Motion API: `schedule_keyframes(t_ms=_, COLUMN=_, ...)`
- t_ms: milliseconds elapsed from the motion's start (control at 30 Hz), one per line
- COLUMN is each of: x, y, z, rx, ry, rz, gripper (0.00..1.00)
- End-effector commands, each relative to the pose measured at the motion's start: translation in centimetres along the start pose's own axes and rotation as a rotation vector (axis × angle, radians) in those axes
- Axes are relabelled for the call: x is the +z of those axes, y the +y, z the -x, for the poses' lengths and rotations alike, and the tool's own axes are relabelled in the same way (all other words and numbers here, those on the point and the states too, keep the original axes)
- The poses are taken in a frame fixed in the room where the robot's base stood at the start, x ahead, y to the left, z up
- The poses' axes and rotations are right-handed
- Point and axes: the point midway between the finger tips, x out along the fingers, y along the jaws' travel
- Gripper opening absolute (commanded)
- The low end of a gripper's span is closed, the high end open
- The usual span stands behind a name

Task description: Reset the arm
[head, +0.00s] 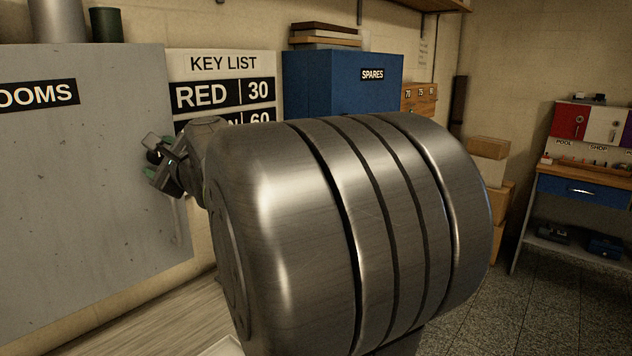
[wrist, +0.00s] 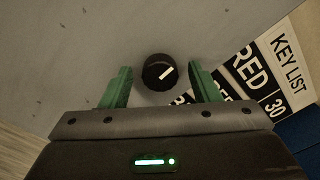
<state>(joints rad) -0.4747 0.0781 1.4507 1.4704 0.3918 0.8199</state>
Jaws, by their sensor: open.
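My gripper (head: 157,165) shows in the head view at the left of my large metal arm link, close to the front of the grey cabinet marked "OOMS" (head: 90,170). In the wrist view my gripper (wrist: 160,85) is open, with its two green fingers apart. A round black knob with a white mark (wrist: 159,72) sits on the grey surface between and just beyond the fingertips. The fingers do not appear to touch it. My arm link hides much of the middle of the head view.
A key list sign (head: 222,64) hangs right of the grey cabinet, partly hidden by my arm. A blue box marked "SPARES" (head: 330,85) stands behind my arm. Cardboard boxes (head: 488,150) are stacked further right. A workbench (head: 585,190) stands at far right, with open floor before it.

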Motion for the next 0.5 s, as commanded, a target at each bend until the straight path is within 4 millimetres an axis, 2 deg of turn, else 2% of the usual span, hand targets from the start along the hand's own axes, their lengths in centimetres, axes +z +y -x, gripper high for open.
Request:
schedule_keyframes(t_ms=33, x=0.22, y=-0.43, z=0.02, rx=0.0, ry=0.003, rz=-0.054, gripper=0.56)
schedule_keyframes(t_ms=500, x=0.16, y=-0.3, z=0.0, rx=0.0, ry=0.003, rz=-0.541, gripper=0.56)
